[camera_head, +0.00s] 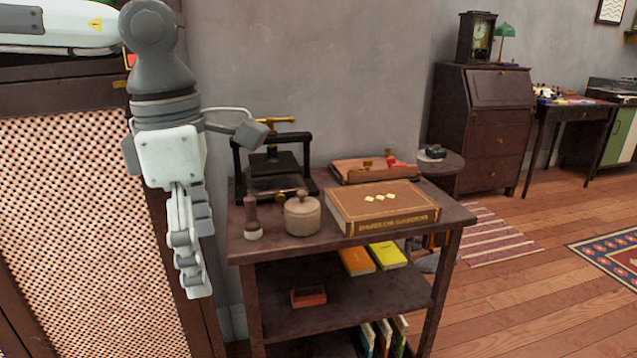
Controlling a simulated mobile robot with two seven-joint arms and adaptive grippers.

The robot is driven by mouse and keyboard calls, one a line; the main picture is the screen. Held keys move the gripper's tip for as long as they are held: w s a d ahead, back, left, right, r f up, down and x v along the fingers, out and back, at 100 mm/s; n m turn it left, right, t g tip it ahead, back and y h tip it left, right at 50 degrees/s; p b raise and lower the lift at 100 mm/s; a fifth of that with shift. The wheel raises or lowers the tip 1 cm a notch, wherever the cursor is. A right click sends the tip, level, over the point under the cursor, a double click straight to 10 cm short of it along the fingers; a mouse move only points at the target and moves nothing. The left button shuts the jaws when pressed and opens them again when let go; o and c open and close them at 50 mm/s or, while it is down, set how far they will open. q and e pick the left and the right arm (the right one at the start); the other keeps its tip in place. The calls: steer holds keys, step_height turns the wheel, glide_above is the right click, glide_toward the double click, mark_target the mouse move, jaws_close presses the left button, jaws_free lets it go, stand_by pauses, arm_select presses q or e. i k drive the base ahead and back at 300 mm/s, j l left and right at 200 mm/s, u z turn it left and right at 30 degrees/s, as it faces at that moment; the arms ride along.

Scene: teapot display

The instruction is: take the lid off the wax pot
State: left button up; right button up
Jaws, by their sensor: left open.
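The wax pot (302,218) is a small round beige pot on the dark wooden side table, near its front left. Its lid (301,200) sits on top with a small knob. My left gripper (200,290) points down to the left of the table, clear of the pot and empty. Its fingers overlap in this view. My right gripper does not show.
A brown stamp (253,220) stands just left of the pot, and a thick book (381,206) lies close on its right. A black press (275,165) stands behind. A lattice-front cabinet (90,220) is at the left.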

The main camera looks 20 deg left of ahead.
mark_target(301, 204)
steer(key=i, duration=1.15)
